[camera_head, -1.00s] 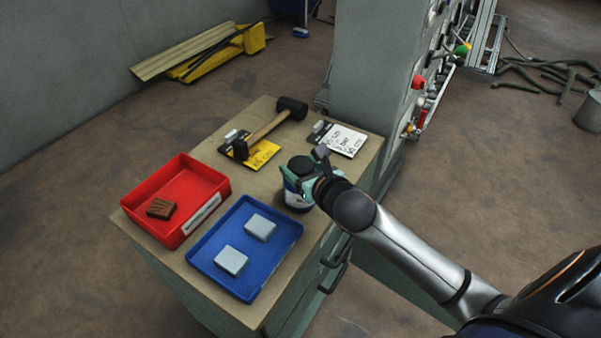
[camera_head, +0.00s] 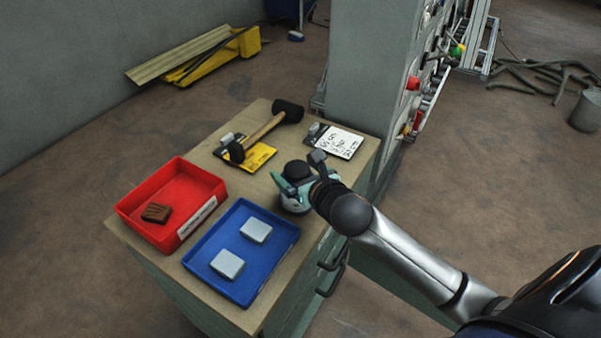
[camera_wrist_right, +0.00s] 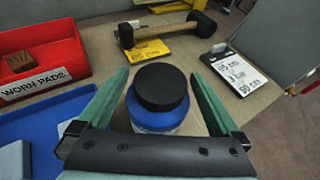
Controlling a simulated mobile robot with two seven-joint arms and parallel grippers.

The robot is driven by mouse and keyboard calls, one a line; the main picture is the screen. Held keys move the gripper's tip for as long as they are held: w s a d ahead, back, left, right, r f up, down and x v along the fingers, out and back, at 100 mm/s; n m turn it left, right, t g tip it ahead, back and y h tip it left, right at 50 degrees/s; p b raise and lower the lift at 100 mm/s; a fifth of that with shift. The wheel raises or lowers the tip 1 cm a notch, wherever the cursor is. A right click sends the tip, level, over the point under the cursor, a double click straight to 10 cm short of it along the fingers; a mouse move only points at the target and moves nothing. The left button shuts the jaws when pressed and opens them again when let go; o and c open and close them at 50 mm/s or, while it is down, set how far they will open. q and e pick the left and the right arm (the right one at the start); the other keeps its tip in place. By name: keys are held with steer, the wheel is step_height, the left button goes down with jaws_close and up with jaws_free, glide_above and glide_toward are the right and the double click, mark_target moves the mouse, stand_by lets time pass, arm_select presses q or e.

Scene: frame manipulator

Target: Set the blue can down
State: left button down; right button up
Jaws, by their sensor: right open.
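The blue can (camera_wrist_right: 155,121) with a black lid stands upright on the workbench top (camera_wrist_right: 110,50), seen in the right wrist view. In the head view the can (camera_head: 294,208) is at the bench's right edge, beside the blue tray, partly hidden by my right gripper. My right gripper (camera_head: 298,180) has its green fingers spread on either side of the can. In the right wrist view a gap shows between the can and each finger of this gripper (camera_wrist_right: 160,85). The can's lower part is hidden there by the gripper body. My left gripper is out of view.
A blue tray (camera_head: 236,291) with two light blocks and a red bin (camera_head: 178,184) with a brown pad are left of the can. A mallet (camera_head: 265,128), a yellow card (camera_head: 258,157) and a white card (camera_head: 341,142) lie behind it. A grey cabinet (camera_head: 372,75) rises at the back right.

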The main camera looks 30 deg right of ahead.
steer(key=p+v, duration=0.1)
steer(key=v, duration=1.1)
steer(key=shift+r, duration=0.15)
